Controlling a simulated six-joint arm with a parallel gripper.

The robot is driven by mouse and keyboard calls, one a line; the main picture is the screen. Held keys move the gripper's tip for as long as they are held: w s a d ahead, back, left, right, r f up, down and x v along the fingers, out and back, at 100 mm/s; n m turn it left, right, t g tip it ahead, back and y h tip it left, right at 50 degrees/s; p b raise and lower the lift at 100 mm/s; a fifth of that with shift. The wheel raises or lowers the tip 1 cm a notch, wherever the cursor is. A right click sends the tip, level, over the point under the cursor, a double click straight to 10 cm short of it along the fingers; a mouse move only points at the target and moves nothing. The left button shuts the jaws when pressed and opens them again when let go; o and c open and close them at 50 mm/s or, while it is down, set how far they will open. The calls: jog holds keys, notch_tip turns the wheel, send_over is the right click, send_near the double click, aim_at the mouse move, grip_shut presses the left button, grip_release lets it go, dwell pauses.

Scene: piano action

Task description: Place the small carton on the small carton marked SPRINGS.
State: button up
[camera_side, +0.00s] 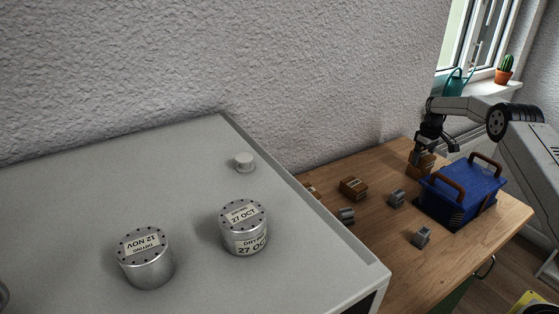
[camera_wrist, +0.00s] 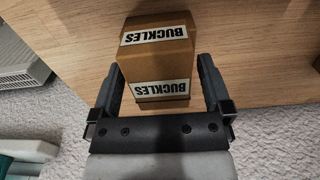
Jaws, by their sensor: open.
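My gripper (camera_wrist: 160,70) is open, with one finger on each side of a small brown carton labelled BUCKLES (camera_wrist: 158,50). A gap shows beside at least the right finger, and I cannot tell whether the left one touches. In the side view, my gripper (camera_side: 428,146) points down at this carton (camera_side: 421,162) at the back of the wooden table, behind the blue toolbox. Another small brown carton (camera_side: 354,187) with a pale label lies farther left on the table. Its lettering is too small to read, and no SPRINGS label is legible in either view.
The blue toolbox (camera_side: 468,192) with brown handles stands close in front of my gripper. Several small grey blocks (camera_side: 397,198) lie on the wooden table (camera_side: 445,254). A grey cabinet top (camera_side: 80,205) with two labelled tins (camera_side: 243,238) stands left, partly hiding a brown item.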

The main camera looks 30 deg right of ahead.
aim_at(423, 154)
notch_tip(423, 154, up, 12)
dwell(0.6)
jog(key=shift+r, duration=0.1)
dwell(0.4)
jog(key=s+a+t, duration=0.1)
jog(key=s+a, duration=0.2)
jog(key=a, duration=1.8)
jog(key=s+a+f, duration=0.2)
jog(key=s+a, duration=0.5)
jog(key=s, duration=0.3)
jog(key=s+a+f+t, duration=0.1)
jog(key=s+a+f, duration=0.1)
jog(key=s+a, duration=0.6)
jog(key=s, duration=0.2)
jog(key=shift+s+a+f+t, duration=0.2)
jog(key=shift+s+a+t, duration=0.1)
jog(key=shift+s, duration=0.1)
